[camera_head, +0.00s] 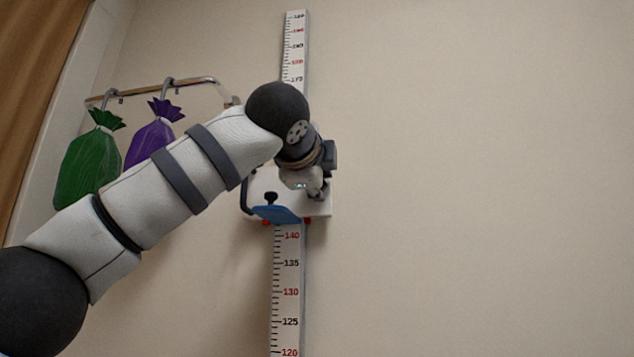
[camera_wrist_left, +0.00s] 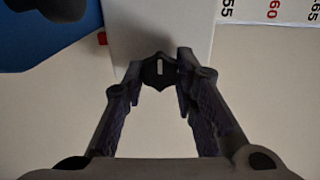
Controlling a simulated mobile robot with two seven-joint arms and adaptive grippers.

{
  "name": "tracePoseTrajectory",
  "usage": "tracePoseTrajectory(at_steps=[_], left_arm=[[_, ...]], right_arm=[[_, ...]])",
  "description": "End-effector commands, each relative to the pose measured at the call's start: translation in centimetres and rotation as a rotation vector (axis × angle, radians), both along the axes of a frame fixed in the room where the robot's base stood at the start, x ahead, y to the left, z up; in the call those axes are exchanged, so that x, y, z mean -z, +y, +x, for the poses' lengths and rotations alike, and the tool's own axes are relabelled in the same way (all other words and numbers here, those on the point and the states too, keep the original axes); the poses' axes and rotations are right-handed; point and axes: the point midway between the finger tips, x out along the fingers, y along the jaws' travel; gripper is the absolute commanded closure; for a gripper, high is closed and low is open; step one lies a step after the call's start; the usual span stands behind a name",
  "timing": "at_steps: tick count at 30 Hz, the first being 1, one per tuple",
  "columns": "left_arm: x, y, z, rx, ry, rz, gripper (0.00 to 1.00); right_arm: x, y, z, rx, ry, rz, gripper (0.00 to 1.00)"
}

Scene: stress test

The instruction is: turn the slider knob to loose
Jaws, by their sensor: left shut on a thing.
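A white slider block (camera_head: 318,207) sits on a vertical measuring scale on the wall, just above the 140 mark. It also fills the top middle of the left wrist view (camera_wrist_left: 155,25). A dark slider knob (camera_wrist_left: 159,71) with a short white mark projects from the block. My left gripper (camera_head: 318,190) is at the right part of the block, partly hidden by its own wrist. In the left wrist view its two fingers stand on either side of the knob, shut on it. The knob's setting label cannot be read. My right gripper is not in view.
A blue plate (camera_head: 277,214) with a black knob (camera_head: 270,197) is on the block's front. The measuring scale (camera_head: 289,290) runs above and below. Green (camera_head: 88,160) and purple (camera_head: 150,138) bags hang from a rail at left. The wall at right is bare.

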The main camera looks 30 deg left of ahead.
Motion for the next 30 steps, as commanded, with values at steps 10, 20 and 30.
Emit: tracePoseTrajectory(at_steps=[10,20,30], left_arm=[[-0.11,-0.05,-0.05,0.001,-0.011,-0.032,1.00],[-0.13,-0.04,-0.06,0.001,-0.011,-0.032,0.60],[-0.09,-0.05,-0.20,0.001,-0.010,-0.031,0.54]], right_arm=[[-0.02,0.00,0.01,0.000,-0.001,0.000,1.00],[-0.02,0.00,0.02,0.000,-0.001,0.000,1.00],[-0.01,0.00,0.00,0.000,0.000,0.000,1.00]])
